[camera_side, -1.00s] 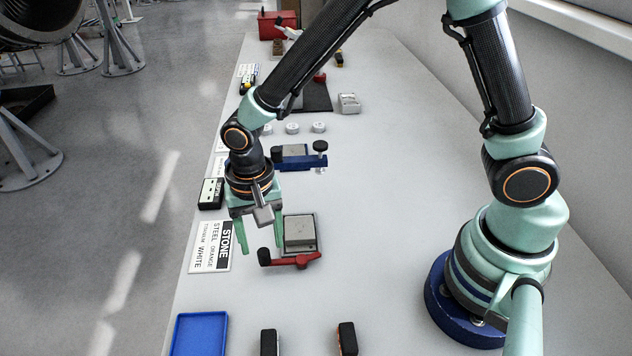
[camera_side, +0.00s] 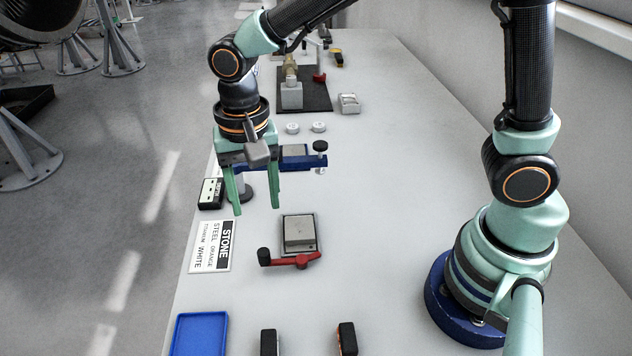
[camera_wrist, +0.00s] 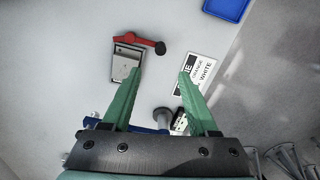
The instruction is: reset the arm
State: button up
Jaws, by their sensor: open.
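My gripper (camera_side: 255,202) has two green fingers pointing down, spread apart with nothing between them. It hangs above the bench (camera_side: 400,200), beyond the grey block fixture (camera_side: 299,232) with its red lever (camera_side: 295,260). In the wrist view my gripper (camera_wrist: 165,75) is also open and empty. There the fixture (camera_wrist: 125,62) shows past the left fingertip, and the white STONE/STEEL label card (camera_wrist: 202,72) lies past the right fingertip. A blue fixture (camera_side: 300,163) stands behind the fingers and is partly hidden.
A blue tray (camera_side: 200,334) and two black blocks (camera_side: 268,343) (camera_side: 347,338) lie at the near edge. A dark mat (camera_side: 318,98), several white round pieces (camera_side: 319,127) and a small grey box (camera_side: 350,103) lie farther back. The middle right of the bench is clear.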

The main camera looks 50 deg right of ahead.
jog(key=s+d+r+n+t, duration=0.2)
jog(key=d+r, duration=0.3)
jog(key=d, duration=0.3)
jog(key=s+d+r+n+t, duration=0.3)
jog(key=d+r+n, duration=0.2)
jog(key=d, duration=0.4)
jog(key=shift+d+t, duration=0.3)
